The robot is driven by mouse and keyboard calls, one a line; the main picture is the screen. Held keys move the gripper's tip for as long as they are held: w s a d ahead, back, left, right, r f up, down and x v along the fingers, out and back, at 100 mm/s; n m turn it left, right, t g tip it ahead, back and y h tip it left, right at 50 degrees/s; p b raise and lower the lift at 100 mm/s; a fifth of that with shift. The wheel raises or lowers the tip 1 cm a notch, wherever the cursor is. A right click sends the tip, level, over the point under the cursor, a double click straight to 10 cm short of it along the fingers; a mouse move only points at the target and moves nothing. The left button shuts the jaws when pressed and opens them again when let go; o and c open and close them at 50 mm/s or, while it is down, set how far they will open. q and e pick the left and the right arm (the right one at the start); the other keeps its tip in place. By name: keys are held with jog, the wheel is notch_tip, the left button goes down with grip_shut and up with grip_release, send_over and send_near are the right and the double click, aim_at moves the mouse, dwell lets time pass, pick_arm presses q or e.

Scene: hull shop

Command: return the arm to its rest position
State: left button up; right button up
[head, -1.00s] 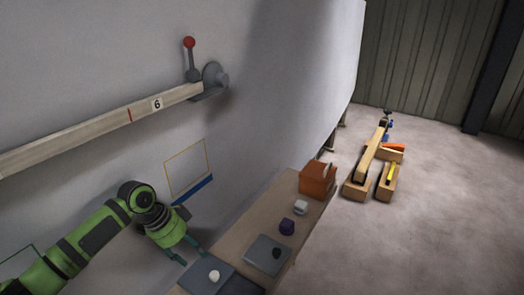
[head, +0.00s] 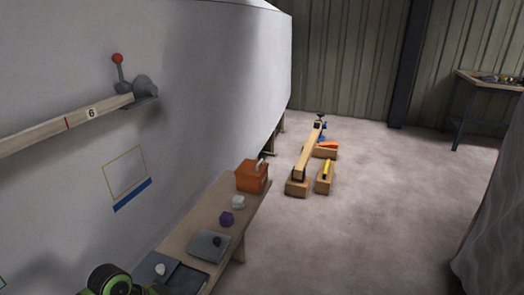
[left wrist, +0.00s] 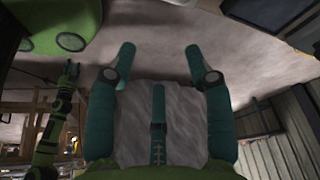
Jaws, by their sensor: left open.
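In the head view only a green joint of my left arm (head: 110,281) shows at the bottom edge; the gripper itself is out of that picture. In the left wrist view a green arm (left wrist: 52,130) of mine stands at the left.
A narrow bench (head: 196,211) along the pale hull (head: 220,70) bears an orange box (head: 252,178), a white piece (head: 238,202), a purple piece (head: 226,219) and a grey plate (head: 198,247). Wooden beams (head: 308,160) lie on the floor. Open floor (head: 370,220) lies right.

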jog(key=w+a, duration=0.2)
jog(key=w, duration=0.2)
pick_arm(q)
jog(key=s+d+f+n, duration=0.3)
jog(key=s+d, duration=0.3)
jog(key=s, duration=0.3)
jog(key=s+a+r+n+t+y, duration=0.25)
jog(key=s+n, duration=0.45)
jog(key=s, duration=0.4)
notch_tip(320, 180, down, 23)
jog(key=s+g+p, duration=0.2)
jog(key=s+p, duration=0.1)
jog(key=s+a+f+p, duration=0.1)
jog(key=s+f, duration=0.4)
jog(key=s, duration=0.2)
jog(key=s+a+f+g+y+p, duration=0.1)
jog(key=s+a+f, duration=0.1)
jog(key=s+f, duration=0.2)
jog(key=s, duration=0.3)
jog(key=shift+s+a+f, duration=0.15)
jog(key=shift+a+f, duration=0.1)
jog(key=shift+f, duration=0.15)
pick_arm(e)
notch_tip(320, 180, up, 5)
jog(key=s+d, duration=0.1)
jog(key=s, duration=0.2)
jog(key=shift+r, duration=0.15)
